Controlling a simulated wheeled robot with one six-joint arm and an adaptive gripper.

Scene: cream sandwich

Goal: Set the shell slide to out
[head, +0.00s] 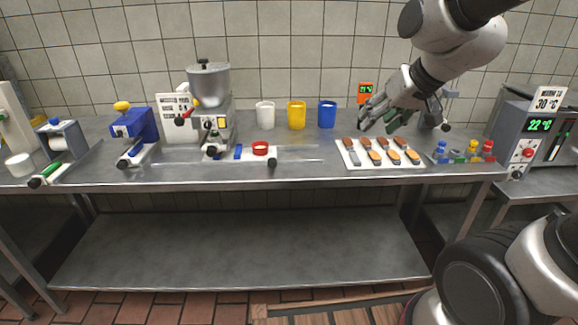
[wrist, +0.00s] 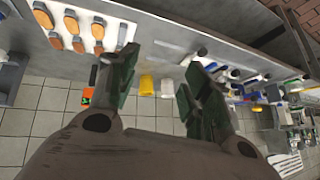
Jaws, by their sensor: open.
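Several slide-like parts with handles lie along the left half of the bench; no readable label tells which is the shell slide. One has a green-tipped handle (head: 45,174) at the far left. One with a dark and white handle (head: 130,157) lies in front of the blue machine (head: 133,123). Another handled part (head: 213,151) is below the grey hopper machine (head: 208,88). My gripper (head: 380,116) is open and empty, above the back of the tray at the bench's right, far from these slides. Its two fingers stand apart in the wrist view (wrist: 156,80).
A white tray (head: 354,160) of brown-topped pieces lies below my gripper. White (head: 265,114), yellow (head: 297,115) and blue cups (head: 327,114) stand at the back. Small coloured items (head: 464,155) and a display unit (head: 536,125) are at right. The bench front is mostly clear.

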